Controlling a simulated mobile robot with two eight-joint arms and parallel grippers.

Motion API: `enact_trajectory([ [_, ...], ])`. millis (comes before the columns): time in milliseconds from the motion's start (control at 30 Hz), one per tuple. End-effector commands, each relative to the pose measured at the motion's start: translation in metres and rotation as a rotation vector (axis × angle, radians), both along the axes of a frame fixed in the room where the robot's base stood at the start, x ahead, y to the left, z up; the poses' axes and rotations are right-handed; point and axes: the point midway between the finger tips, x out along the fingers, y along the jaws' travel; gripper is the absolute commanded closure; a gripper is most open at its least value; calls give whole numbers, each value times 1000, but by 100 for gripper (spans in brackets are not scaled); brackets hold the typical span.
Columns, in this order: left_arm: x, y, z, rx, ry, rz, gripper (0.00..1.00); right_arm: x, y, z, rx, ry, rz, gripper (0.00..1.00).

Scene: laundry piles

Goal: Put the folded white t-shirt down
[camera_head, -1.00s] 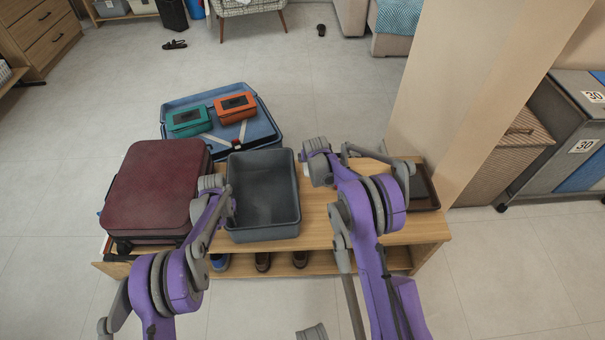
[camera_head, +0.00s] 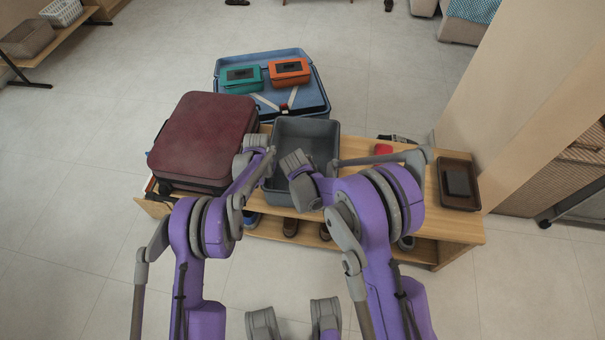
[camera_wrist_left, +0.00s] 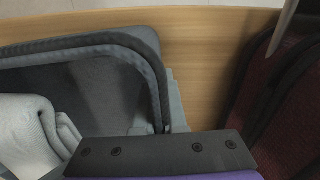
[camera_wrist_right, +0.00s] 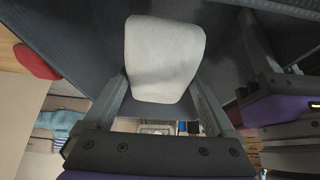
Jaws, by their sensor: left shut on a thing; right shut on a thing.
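The folded white t-shirt (camera_wrist_right: 163,60) shows as a pale, thick folded bundle between the fingers of my right gripper (camera_wrist_right: 160,98). It also shows at the left of the left wrist view (camera_wrist_left: 30,135), within the grey bin (camera_wrist_left: 95,85). In the head view my right gripper (camera_head: 298,168) is over the right part of the bin (camera_head: 318,132), and the arm hides the t-shirt. My left gripper (camera_head: 262,162) is at the bin's left rim and shut on it. Whether the t-shirt touches the bin floor cannot be told.
The bin stands on a wooden bench (camera_head: 450,225) with shoes below. A maroon suitcase (camera_head: 205,138) is close on its left. Behind is an open blue suitcase (camera_head: 318,85) with teal (camera_head: 242,78) and orange (camera_head: 290,70) cases. A dark tray (camera_head: 460,200) lies at the bench's right end.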

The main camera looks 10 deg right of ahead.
Motion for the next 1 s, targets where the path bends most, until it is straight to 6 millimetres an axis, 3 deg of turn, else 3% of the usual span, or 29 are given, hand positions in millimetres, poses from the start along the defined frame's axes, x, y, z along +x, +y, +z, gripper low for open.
enact_trajectory([
  [133, 0, 0, 0, 0, 0, 0, 100, 0, 0, -29, 0, 0, -1, 84],
  [567, 0, 0, 0, 0, 0, 0, 100, 0, -1, -82, 0, 0, 0, 84],
  [1000, 0, 0, 0, 0, 0, 0, 100, 0, -1, -90, 0, 0, 0, 84],
])
